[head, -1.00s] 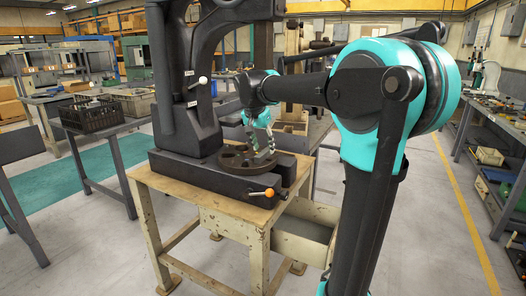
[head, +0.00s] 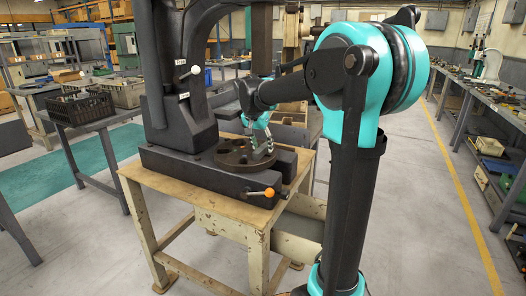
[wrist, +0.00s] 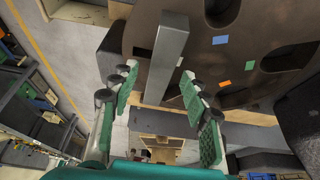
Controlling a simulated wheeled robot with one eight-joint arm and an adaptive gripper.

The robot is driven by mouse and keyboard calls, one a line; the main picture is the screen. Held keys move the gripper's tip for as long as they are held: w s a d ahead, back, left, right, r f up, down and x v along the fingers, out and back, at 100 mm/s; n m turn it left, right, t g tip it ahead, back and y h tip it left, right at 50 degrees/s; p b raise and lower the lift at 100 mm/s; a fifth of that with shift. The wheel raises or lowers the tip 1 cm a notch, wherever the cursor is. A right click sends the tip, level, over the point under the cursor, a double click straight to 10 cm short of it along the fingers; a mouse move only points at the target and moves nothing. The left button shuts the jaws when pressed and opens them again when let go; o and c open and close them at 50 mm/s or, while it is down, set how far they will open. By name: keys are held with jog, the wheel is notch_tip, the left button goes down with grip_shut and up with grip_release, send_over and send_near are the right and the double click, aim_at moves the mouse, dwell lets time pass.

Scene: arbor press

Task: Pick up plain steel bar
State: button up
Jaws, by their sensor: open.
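The plain steel bar (wrist: 168,48) is a grey, square-edged bar in the wrist view. It shows in front of the dark round press plate (wrist: 260,25), with its near end toward my gripper. My gripper (wrist: 157,84) is open, with one green-padded finger on each side of the bar's near end. There appears to be a gap on both sides, and nothing is gripped. In the head view my gripper (head: 262,145) is low over the round plate (head: 232,157) on the press base. I cannot make out the bar there.
The black arbor press (head: 180,100) stands on a wooden-topped table (head: 160,180). An orange-knobbed handle (head: 268,192) sticks out at the base's front. Blue, orange and green marks lie on the plate. A black crate (head: 80,108) is on a left table.

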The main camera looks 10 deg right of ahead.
jog(key=shift+w+d+f, duration=0.1)
jog(key=shift+f, duration=0.2)
jog(key=shift+c, duration=0.4)
grip_shut()
